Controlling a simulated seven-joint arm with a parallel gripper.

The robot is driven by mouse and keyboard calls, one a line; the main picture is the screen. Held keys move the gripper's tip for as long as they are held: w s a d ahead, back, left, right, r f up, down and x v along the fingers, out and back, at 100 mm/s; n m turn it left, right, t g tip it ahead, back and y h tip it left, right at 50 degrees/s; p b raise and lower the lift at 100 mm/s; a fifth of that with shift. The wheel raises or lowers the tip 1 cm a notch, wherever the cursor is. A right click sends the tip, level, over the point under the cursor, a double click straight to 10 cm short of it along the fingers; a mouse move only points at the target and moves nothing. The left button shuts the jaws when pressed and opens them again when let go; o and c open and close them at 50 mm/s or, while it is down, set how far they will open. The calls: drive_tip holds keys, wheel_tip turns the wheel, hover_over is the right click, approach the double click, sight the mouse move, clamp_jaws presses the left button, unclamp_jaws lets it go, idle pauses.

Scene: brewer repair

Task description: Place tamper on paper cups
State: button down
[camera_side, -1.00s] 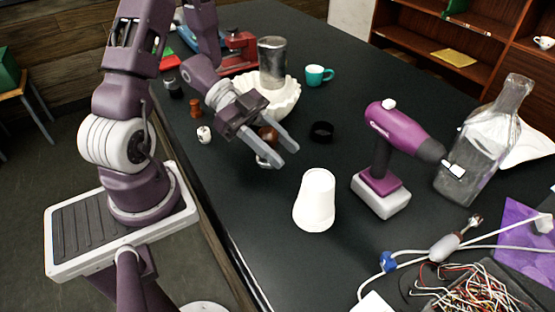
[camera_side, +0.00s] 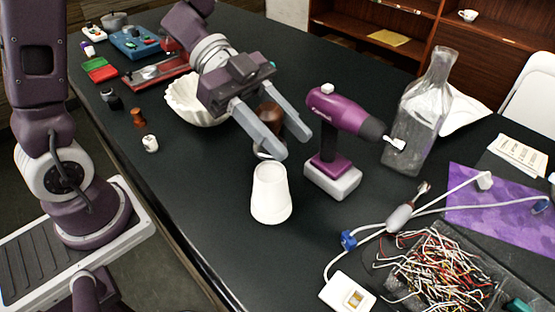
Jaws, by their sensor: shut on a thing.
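The white paper cups (camera_side: 271,195) stand upside down in a stack on the dark table, narrow end up. My gripper (camera_side: 291,143) is shut on the tamper (camera_side: 270,114), which has a brown handle and a metal base. The tamper hangs between the fingers, partly hidden by the nearer one. Its base shows just above the top of the cups in the picture and looks apart from them. I cannot tell whether it is straight over them or behind them.
A purple drill (camera_side: 342,122) stands close right of the cups, with a glass bottle (camera_side: 419,115) beyond it. A white bowl (camera_side: 186,98) is behind my gripper. A tray of wires (camera_side: 440,265) and cables lie at the front right.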

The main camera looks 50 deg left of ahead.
wheel_tip(320, 180, down, 5)
drive_tip(key=shift+f, duration=0.1)
drive_tip(key=c, duration=0.9)
unclamp_jaws()
